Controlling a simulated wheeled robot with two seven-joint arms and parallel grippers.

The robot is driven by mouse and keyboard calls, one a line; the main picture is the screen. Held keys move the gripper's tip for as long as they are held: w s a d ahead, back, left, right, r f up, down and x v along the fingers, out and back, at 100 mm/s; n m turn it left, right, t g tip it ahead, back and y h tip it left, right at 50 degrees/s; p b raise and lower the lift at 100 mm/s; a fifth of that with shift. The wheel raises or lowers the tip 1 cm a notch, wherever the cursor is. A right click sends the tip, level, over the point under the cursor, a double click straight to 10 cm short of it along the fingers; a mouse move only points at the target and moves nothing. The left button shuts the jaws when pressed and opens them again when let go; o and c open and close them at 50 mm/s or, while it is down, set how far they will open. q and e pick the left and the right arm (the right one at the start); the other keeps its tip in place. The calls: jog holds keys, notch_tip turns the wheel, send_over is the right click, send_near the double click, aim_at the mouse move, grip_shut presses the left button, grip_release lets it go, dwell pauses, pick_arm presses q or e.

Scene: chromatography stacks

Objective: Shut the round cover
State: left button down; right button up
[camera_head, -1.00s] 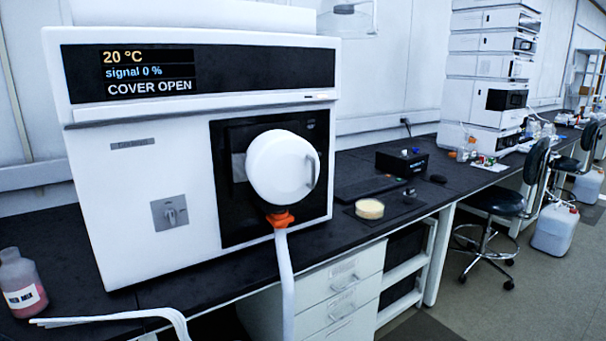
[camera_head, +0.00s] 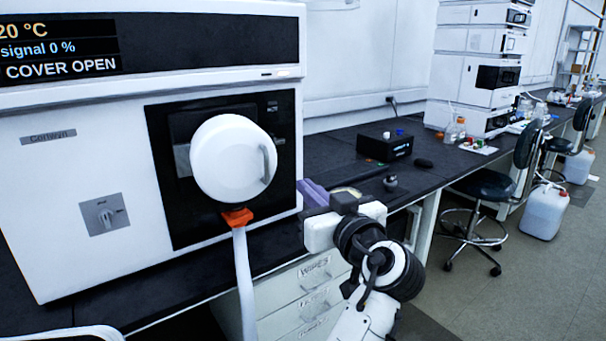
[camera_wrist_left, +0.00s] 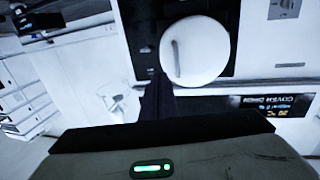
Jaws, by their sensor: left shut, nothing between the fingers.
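The round cover (camera_head: 235,160) is white, with a handle on its right side. It stands in front of the black panel of a white instrument (camera_head: 60,180), whose display (camera_head: 60,45) reads "COVER OPEN". My left gripper (camera_head: 312,192) is right of the cover and slightly lower, apart from it, shut and empty, with purple fingers. In the left wrist view, the cover (camera_wrist_left: 195,50) appears upside down beyond the dark fingers (camera_wrist_left: 160,97). My right gripper is not in view.
A black box (camera_head: 385,146) stands on the dark bench at right. A stool (camera_head: 487,195) stands beyond.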

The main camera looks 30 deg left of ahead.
pick_arm(q)
jog(key=p, duration=0.1)
send_near(276, 161)
jog(key=p+x, duration=0.1)
jog(key=x, duration=0.4)
jog(key=shift+w+a+r, duration=0.1)
jog(key=shift+a, duration=0.1)
jog(key=shift+w+a, duration=0.3)
jog(key=shift+a, duration=0.15)
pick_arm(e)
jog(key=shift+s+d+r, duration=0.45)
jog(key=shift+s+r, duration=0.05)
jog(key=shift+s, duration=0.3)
